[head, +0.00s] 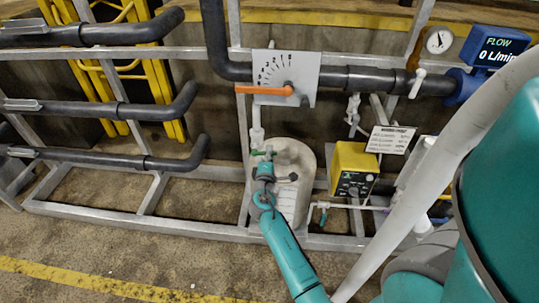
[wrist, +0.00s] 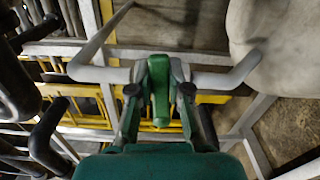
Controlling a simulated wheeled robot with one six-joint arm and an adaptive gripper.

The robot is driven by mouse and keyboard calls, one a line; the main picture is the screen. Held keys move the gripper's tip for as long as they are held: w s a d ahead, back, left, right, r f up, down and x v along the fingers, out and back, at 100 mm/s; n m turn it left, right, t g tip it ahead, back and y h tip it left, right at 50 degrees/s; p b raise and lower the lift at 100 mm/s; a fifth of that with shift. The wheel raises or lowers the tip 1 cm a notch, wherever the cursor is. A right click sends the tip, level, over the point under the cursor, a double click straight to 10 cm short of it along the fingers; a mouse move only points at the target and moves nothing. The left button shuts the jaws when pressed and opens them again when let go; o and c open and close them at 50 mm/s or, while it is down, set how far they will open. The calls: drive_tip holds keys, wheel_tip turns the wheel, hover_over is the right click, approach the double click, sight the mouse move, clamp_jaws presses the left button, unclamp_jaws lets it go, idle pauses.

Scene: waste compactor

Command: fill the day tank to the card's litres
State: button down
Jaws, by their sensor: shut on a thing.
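The pale day tank (head: 303,160) stands in the grey frame, with a marked strip on its front too small to read. A white pipe (head: 256,133) comes down beside its top. My gripper (head: 263,164) is at the tank's upper left. In the wrist view my gripper (wrist: 160,100) is shut on a green handle (wrist: 159,72), with white pipe arms on both sides; the tank (wrist: 285,45) bulges at right. The flow meter (head: 496,48) reads 0 L/min. A white card (head: 390,140) carries lines too small to read. My arm hides part of the tank.
An orange lever (head: 262,90) lies level, pointing left, on a marked plate (head: 305,72). A yellow box (head: 354,166) with a dial is right of the tank. Dark pipes (head: 90,108) run at left. A round gauge (head: 438,41) is at upper right. The floor in front is clear.

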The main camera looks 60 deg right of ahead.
drive_tip(key=shift+w+a+r+n, duration=0.1)
drive_tip(key=shift+r+n, duration=0.35)
drive_tip(key=shift+n, duration=0.45)
drive_tip(key=shift+w+r+n, duration=0.1)
drive_tip(key=shift+r+n, duration=0.3)
drive_tip(key=shift+n, duration=0.5)
drive_tip(key=c, duration=1.1)
unclamp_jaws()
drive_tip(key=v, duration=1.2)
drive_tip(key=shift+f, duration=0.1)
